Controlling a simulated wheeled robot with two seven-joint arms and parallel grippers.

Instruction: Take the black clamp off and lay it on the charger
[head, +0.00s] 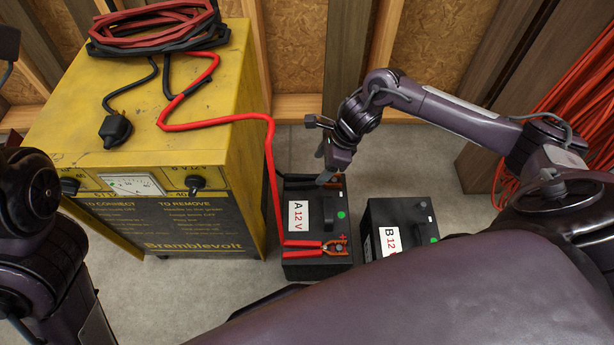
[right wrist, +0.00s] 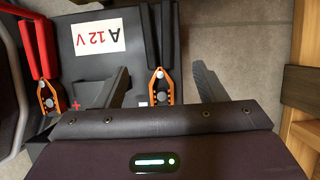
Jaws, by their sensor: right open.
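The black clamp (right wrist: 161,84) has orange jaws and black handles and sits on a terminal of battery A (right wrist: 88,68). My right gripper (right wrist: 162,70) is open, with one finger on each side of the clamp and gaps between. The red clamp (head: 318,249) is on the near terminal, marked plus. The yellow charger (head: 190,95) stands left of the battery. My left arm shows at the lower left, but its gripper does not.
Coiled red and black cables (head: 155,28) and a black plug (head: 115,128) lie on the charger top. Its front top is otherwise fairly clear. The red cable (head: 271,175) hangs between charger and battery A. Battery B (head: 401,226) stands just to the right.

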